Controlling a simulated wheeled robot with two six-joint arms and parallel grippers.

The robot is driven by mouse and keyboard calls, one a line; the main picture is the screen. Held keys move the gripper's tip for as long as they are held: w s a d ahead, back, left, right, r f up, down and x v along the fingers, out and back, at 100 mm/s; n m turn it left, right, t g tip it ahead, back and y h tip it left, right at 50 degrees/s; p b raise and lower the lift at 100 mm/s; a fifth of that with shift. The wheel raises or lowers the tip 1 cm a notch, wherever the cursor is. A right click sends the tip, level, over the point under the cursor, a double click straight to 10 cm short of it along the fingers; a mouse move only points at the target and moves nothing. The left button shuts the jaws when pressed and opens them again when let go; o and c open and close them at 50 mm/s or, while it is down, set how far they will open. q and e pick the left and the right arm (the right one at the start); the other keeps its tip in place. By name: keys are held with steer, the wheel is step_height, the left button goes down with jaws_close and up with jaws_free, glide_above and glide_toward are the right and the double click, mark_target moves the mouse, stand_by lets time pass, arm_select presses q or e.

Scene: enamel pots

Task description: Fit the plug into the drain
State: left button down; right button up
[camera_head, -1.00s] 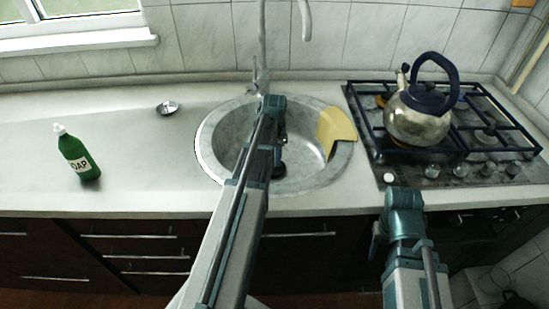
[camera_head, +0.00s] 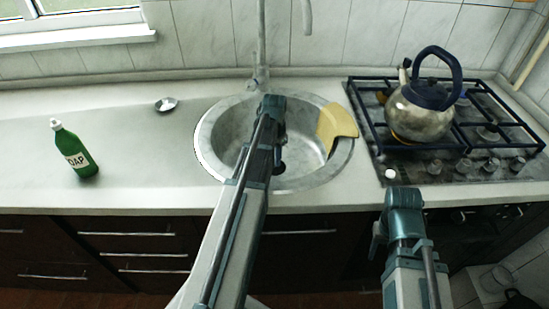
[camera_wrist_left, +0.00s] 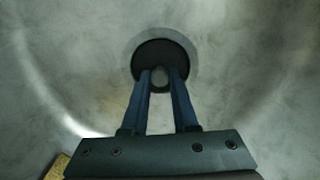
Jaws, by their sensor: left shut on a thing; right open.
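The black round plug (camera_wrist_left: 149,55) is at the bottom of the sink in the left wrist view. My left gripper (camera_wrist_left: 159,78) is shut on its small knob, and the fingers hide part of it. A paler ring, the drain (camera_wrist_left: 190,45), shows around the plug's far and right edges. I cannot tell whether the plug is seated or just above it. In the head view my left arm reaches over the round sink (camera_head: 212,150), hiding much of the bowl. A dark bit of the plug (camera_head: 280,167) shows below the gripper. My right gripper (camera_head: 377,240) is open and empty before the counter.
A yellow board or cloth (camera_head: 337,124) lies over the sink's right rim. A kettle (camera_head: 420,118) stands on the hob (camera_head: 470,170). A green soap bottle (camera_head: 75,155) and a small metal dish (camera_head: 166,104) stand left. The faucet (camera_head: 261,50) rises behind the sink.

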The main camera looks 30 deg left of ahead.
arm_select(q)
steer(key=shift+f+b, duration=0.4)
steer(key=shift+f, duration=0.15)
steer(key=shift+f+b, duration=0.35)
stand_by(0.3)
steer(key=c, duration=0.6)
jaws_free()
step_height(320, 180, up, 6)
steer(key=p, duration=0.6)
